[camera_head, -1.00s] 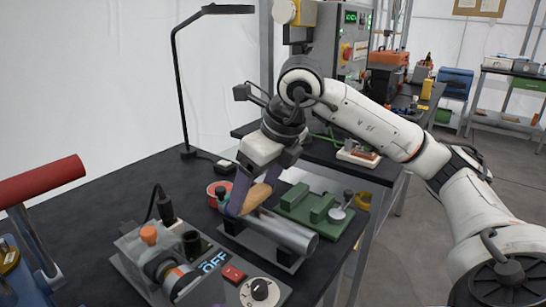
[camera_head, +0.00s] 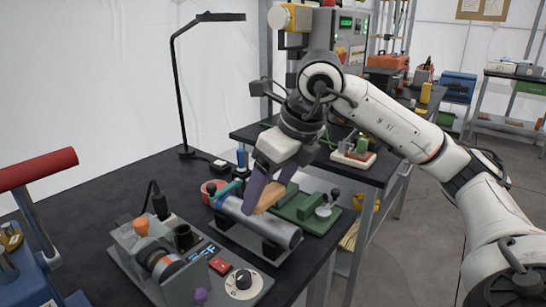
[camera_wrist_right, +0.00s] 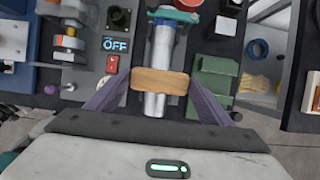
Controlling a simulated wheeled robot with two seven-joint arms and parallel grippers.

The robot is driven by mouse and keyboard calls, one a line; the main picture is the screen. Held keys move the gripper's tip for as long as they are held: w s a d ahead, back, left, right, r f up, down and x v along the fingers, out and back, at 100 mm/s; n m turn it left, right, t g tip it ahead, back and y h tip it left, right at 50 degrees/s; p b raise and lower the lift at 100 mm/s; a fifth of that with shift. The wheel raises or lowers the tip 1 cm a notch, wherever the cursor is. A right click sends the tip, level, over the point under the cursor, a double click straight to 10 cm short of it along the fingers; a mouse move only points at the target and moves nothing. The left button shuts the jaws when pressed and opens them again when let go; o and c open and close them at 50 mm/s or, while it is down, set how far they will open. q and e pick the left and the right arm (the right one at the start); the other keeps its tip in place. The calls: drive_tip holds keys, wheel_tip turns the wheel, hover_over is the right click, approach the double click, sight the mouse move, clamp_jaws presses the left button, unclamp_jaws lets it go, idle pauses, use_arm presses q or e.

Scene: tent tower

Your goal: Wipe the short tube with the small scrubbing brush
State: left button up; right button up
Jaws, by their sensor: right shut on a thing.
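A short grey metal tube (camera_head: 284,233) lies on a low stand on the black bench. It also shows in the right wrist view (camera_wrist_right: 163,43), running away from my right gripper. My right gripper (camera_head: 260,204) is shut on a small brush with a light wooden back (camera_head: 269,197). In the right wrist view the brush (camera_wrist_right: 160,81) lies crosswise over the tube between the two purple fingers. The bristles are hidden under the wood, so I cannot tell whether they touch the tube. My left gripper is not in view.
A machine with a dial and an OFF display (camera_head: 206,250) stands left of the tube. A green block fixture (camera_head: 303,206) stands close on its right. A black lamp (camera_head: 178,90) rises behind. A red bar (camera_head: 38,168) is at far left.

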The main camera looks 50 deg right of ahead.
drive_tip(key=shift+w+r+p, duration=0.15)
drive_tip(key=shift+r+p, duration=0.15)
drive_tip(key=shift+r, duration=0.25)
drive_tip(key=shift+r+p, duration=0.3)
drive_tip(key=shift+r, duration=0.1)
drive_tip(key=shift+r+p, duration=0.65)
drive_tip(key=shift+r, duration=0.15)
drive_tip(key=shift+r+p, duration=0.6)
drive_tip(key=shift+r, duration=0.15)
drive_tip(key=shift+r+p, duration=0.4)
drive_tip(key=shift+r, duration=0.1)
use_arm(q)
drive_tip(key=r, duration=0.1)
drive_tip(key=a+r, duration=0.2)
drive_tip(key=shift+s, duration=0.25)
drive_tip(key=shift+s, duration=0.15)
